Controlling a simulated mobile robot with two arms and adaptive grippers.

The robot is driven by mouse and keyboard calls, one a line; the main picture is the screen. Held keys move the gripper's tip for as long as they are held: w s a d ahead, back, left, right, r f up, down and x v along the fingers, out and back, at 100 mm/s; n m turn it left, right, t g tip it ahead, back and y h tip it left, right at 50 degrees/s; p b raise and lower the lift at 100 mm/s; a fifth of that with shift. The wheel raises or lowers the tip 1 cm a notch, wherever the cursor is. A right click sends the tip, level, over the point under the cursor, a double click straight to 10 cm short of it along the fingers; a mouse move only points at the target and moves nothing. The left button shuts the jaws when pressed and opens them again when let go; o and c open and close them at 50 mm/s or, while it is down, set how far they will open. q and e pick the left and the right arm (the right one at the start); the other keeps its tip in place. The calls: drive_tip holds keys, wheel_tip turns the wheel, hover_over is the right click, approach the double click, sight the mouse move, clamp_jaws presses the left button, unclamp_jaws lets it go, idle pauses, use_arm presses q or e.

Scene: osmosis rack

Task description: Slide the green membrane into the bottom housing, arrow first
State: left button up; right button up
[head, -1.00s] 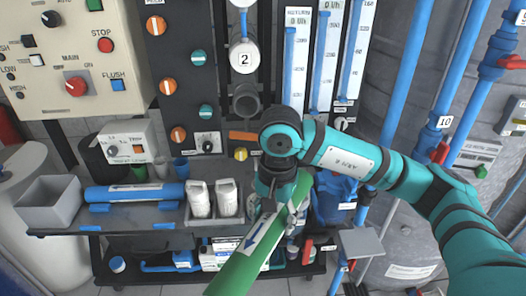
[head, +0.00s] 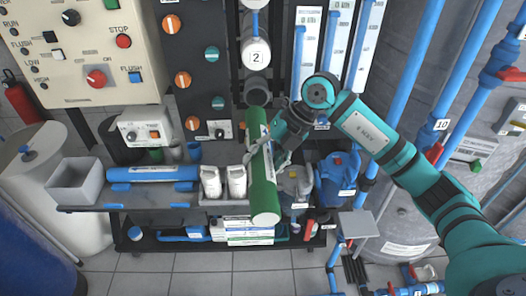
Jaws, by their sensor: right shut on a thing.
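The green membrane (head: 264,195) is a long green tube with a white label on its side. It stands nearly upright in the picture, its near end low and its far end at the mouth of the bottom housing. My right gripper (head: 268,152) is shut around the membrane's middle from the right and partly hides the label. The bottom housing (head: 257,90) is a dark grey tube below the white housing marked 2 (head: 256,56). I cannot tell whether the membrane's far end is inside the mouth or just in front of it. My left gripper is not in view.
A blue tube (head: 150,174) lies on the shelf at left, beside a grey bin (head: 76,182). Two white bottles (head: 237,182) stand just left of the membrane. A blue pump (head: 338,175) sits to the right. Blue pipes (head: 410,70) rise at right.

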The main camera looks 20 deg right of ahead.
drive_tip(key=shift+w, duration=0.4)
drive_tip(key=shift+w+d+b, duration=0.15)
drive_tip(key=shift+w+d, duration=0.1)
drive_tip(key=shift+w, duration=0.65)
drive_tip(key=shift+w+d+b, duration=0.1)
drive_tip(key=shift+w+d, duration=0.2)
drive_tip(key=shift+w, duration=0.55)
drive_tip(key=shift+w+d+b, duration=0.15)
drive_tip(key=shift+w+d, duration=0.1)
drive_tip(key=shift+w, duration=0.65)
drive_tip(key=shift+w+d+r, duration=0.1)
idle(0.3)
